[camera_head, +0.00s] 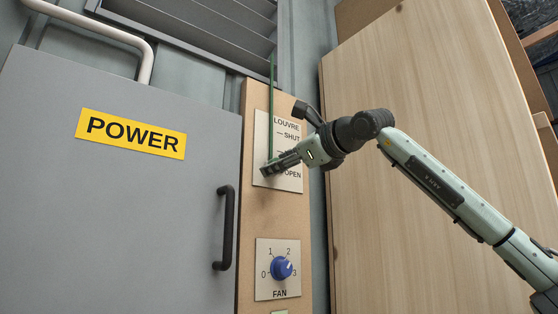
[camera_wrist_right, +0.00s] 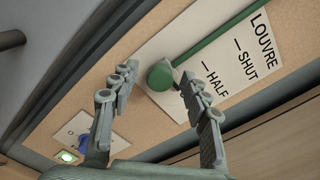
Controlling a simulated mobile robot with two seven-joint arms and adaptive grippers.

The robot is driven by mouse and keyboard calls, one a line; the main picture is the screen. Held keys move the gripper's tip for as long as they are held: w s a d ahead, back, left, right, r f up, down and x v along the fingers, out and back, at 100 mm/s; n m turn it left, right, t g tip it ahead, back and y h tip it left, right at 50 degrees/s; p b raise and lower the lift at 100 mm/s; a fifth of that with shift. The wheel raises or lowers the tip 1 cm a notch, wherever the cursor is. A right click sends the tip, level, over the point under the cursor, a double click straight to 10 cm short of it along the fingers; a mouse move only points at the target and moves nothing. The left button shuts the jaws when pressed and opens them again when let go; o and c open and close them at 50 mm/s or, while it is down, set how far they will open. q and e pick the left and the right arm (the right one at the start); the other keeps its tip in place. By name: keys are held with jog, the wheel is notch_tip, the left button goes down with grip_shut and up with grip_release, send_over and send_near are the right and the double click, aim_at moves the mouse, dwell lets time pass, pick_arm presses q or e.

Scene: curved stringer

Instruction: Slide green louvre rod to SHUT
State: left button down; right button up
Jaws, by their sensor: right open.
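The green louvre rod (camera_head: 271,110) runs down from the louvre slats onto a pale plate (camera_head: 291,184) marked LOUVRE, SHUT and OPEN. My right gripper (camera_head: 268,170) is at the plate's lower left, near OPEN, and hides the rod's lower end. In the right wrist view the rod (camera_wrist_right: 215,37) ends in a round green knob (camera_wrist_right: 161,75), below the HALF mark. The open fingers (camera_wrist_right: 159,82) are on either side of the knob's outline; I cannot tell whether they touch it. OPEN is hidden there by a finger. My left gripper is out of view.
A blue fan knob (camera_head: 282,267) is on the panel below the plate. A grey POWER door (camera_head: 120,200) with a black handle (camera_head: 226,228) is at left. A wooden panel (camera_head: 430,100) stands at right behind my arm. A green light (camera_wrist_right: 67,156) glows near the fan knob.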

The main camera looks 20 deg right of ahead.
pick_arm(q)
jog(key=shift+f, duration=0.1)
pick_arm(e)
jog(key=shift+w, duration=0.2)
jog(key=shift+c, duration=0.5)
grip_shut()
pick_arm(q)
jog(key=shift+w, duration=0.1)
pick_arm(e)
jog(key=shift+r, duration=0.1)
